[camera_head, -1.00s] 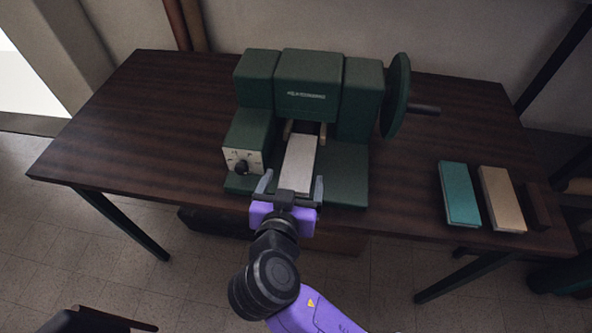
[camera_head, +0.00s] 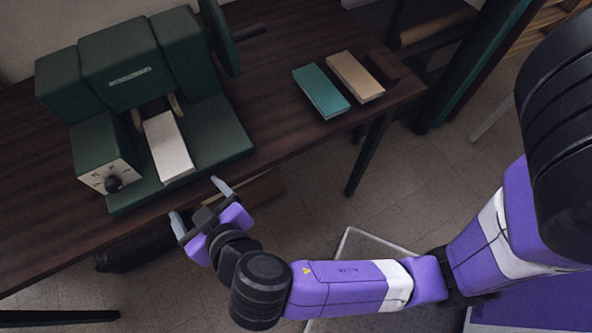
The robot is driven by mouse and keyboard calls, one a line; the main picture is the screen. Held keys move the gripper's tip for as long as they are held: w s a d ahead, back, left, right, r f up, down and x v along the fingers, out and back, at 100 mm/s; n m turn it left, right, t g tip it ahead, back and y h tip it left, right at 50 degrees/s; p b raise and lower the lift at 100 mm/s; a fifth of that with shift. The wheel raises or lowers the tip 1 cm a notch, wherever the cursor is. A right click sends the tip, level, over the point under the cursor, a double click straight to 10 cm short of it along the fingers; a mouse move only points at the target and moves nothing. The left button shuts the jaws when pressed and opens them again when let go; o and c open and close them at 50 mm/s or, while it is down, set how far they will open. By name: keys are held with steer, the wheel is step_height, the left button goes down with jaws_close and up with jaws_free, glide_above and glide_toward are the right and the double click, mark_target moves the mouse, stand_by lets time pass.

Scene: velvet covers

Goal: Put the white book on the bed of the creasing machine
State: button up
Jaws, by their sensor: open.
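The white book (camera_head: 168,146) lies flat on the bed (camera_head: 213,139) of the green creasing machine (camera_head: 122,66), in the slot area in front of the machine's upright body. My gripper (camera_head: 199,203) is open and empty in front of the table's front edge. Its two fingers are spread and point toward the machine, apart from the book.
A green handwheel (camera_head: 219,38) stands on the machine's right side.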

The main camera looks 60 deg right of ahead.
steer(key=s+f+n+y, duration=0.2)
steer(key=s+y, duration=0.1)
steer(key=s, duration=0.4)
steer(key=s+f+n+y, duration=0.2)
steer(key=s+f, duration=0.1)
steer(key=s, duration=0.3)
steer(key=s+d+r+t, duration=0.3)
steer(key=s+d+r, duration=0.3)
steer(key=s+r, duration=0.4)
steer(key=shift+d+t, duration=0.25)
steer(key=shift+t, duration=0.15)
